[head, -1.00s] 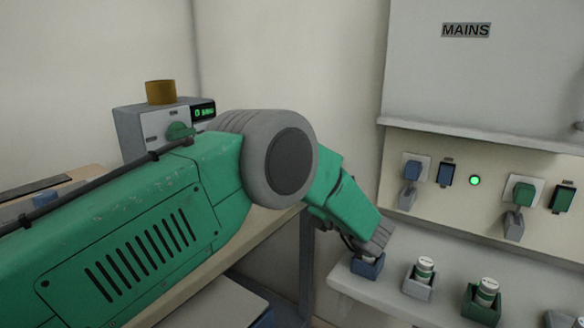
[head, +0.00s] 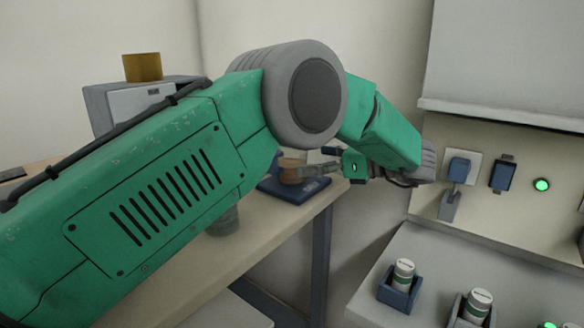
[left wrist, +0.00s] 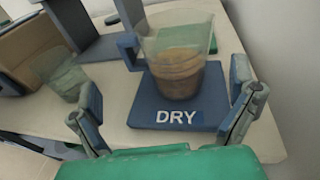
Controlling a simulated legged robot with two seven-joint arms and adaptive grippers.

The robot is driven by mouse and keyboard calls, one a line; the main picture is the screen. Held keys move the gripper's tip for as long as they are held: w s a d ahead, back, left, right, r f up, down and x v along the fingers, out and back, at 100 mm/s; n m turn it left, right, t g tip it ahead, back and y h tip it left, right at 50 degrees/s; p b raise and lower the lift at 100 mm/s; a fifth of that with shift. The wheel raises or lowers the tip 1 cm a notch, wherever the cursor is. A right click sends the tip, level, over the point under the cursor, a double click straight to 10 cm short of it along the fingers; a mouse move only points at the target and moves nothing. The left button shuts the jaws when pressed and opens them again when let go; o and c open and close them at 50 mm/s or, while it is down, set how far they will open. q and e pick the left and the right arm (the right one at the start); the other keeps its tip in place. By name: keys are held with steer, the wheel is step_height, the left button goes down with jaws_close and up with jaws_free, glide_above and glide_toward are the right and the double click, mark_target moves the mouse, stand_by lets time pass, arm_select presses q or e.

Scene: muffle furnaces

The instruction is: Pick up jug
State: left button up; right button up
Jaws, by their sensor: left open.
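A clear jug (left wrist: 178,55) with brown contents and a blue handle (left wrist: 128,48) on its left stands upright on a blue pad (left wrist: 145,112) marked DRY. In the head view the jug (head: 291,166) is partly hidden by my left arm, and the pad (head: 292,192) shows below it. My left gripper (head: 318,172) is open and points at the jug from the right. In the left wrist view its fingers (left wrist: 168,102) are spread to either side of the pad, with the jug ahead between them, not gripped. My right gripper is not in view.
A clear glass vessel (left wrist: 65,78) stands left of the pad. White containers in holders (head: 400,285) stand on the right shelf, below wall sockets.

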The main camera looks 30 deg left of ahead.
mark_target(301, 160)
arm_select(q)
steer(key=a, duration=0.3)
steer(key=shift+s+a+f, duration=0.1)
steer(key=shift+s+f, duration=0.05)
steer(key=shift+f, duration=0.2)
steer(key=a+b, duration=0.1)
steer(key=a, duration=0.1)
steer(key=shift+s+a+f+b, duration=0.1)
steer(key=shift+a+f+b, duration=0.15)
steer(key=shift+a+b, duration=0.1)
steer(key=shift+a, duration=0.2)
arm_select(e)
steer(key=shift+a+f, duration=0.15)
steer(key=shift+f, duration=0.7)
